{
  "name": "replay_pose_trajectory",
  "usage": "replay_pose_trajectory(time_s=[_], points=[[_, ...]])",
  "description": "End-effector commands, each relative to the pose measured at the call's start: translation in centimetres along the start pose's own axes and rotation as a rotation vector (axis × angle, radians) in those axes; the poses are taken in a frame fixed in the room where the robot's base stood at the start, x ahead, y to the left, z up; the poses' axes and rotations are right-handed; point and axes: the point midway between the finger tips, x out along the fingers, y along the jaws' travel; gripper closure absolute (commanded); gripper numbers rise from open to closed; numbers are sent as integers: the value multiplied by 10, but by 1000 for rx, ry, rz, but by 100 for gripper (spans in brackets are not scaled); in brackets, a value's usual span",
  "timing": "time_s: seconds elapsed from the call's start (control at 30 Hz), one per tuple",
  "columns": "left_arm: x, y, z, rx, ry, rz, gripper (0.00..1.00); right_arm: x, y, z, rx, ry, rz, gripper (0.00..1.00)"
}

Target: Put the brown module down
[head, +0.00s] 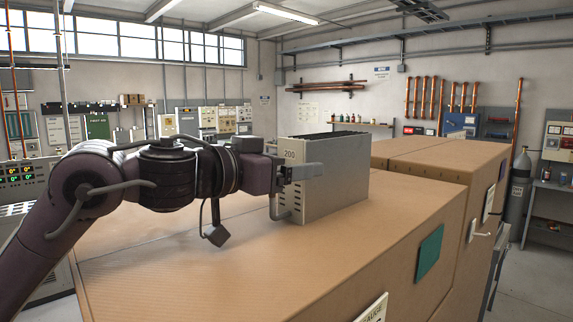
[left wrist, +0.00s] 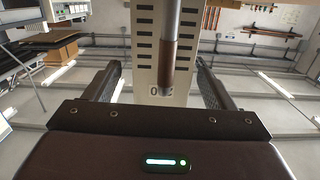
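The module (head: 335,185) is a beige-grey, open-topped box marked 200, with vent slots and a front handle (head: 277,208). It stands upright and appears to rest on the tan-brown cabinet top (head: 200,270). My left gripper (head: 305,173) is at its front face, partly hiding it. In the left wrist view the module's slotted face (left wrist: 146,45) is upside down, and the handle bar (left wrist: 172,50) lies between my left fingers (left wrist: 158,85). The fingers are wide apart, with gaps to the handle on both sides. My right gripper is not in view.
Another tan-brown cabinet (head: 440,160) adjoins behind and to the right. A green plate (head: 429,254) is on the near cabinet's side. The cabinet top left and front of the module is clear. A grey gas cylinder (head: 519,190) stands at the far right.

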Motion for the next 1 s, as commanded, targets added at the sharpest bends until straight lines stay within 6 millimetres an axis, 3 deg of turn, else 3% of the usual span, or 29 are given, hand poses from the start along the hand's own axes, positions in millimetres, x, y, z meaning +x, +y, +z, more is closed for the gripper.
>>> replay_pose_trajectory(time_s=[0.27,0.7,1.0], points=[[-10,0,1,2,2,0,23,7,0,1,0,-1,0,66],[-96,0,3,2,3,-2,23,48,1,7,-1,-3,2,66],[-120,0,0,0,0,0,23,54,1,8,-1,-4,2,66]])
